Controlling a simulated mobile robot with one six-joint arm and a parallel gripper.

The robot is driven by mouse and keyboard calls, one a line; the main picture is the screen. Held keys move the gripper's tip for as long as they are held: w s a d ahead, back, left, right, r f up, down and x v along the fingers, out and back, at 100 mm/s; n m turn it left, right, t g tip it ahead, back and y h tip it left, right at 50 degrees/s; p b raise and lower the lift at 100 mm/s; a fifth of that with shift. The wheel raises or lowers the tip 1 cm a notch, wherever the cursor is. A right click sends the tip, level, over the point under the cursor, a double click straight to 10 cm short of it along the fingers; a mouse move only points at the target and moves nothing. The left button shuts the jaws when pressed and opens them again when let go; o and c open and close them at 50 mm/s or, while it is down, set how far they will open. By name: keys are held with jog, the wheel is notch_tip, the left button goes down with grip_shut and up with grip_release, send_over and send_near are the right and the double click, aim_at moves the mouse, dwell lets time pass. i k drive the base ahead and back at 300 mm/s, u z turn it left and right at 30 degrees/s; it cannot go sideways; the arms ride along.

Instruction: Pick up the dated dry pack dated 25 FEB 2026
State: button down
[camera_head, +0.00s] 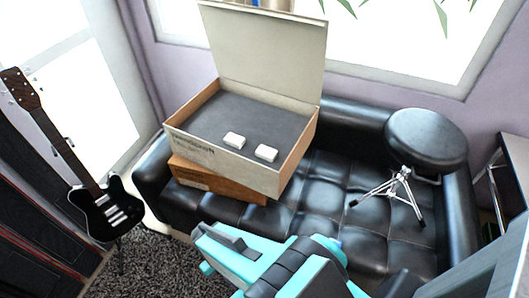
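Two small white packs lie on the dark grey lining inside an open cardboard box. The left white pack (234,140) and the right white pack (266,153) sit near the box's front edge, a short gap apart. I cannot read a date on either. The open box (222,161) has a raised lid (266,50) at the back. Parts of my teal and black arm show at the bottom centre, in front of the box. I cannot make out my gripper's fingertips.
The box rests on a brown box (215,182) on a black leather sofa (328,196). A round black stool (426,137) with chrome legs stands on the sofa's right. A black guitar (107,208) stands left, beside a dark shaggy rug (155,268).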

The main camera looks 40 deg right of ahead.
aim_at(230, 139)
jog(key=k, duration=0.65)
jog(key=u, duration=0.55)
jog(key=i, duration=2.15)
jog(key=z, duration=0.55)
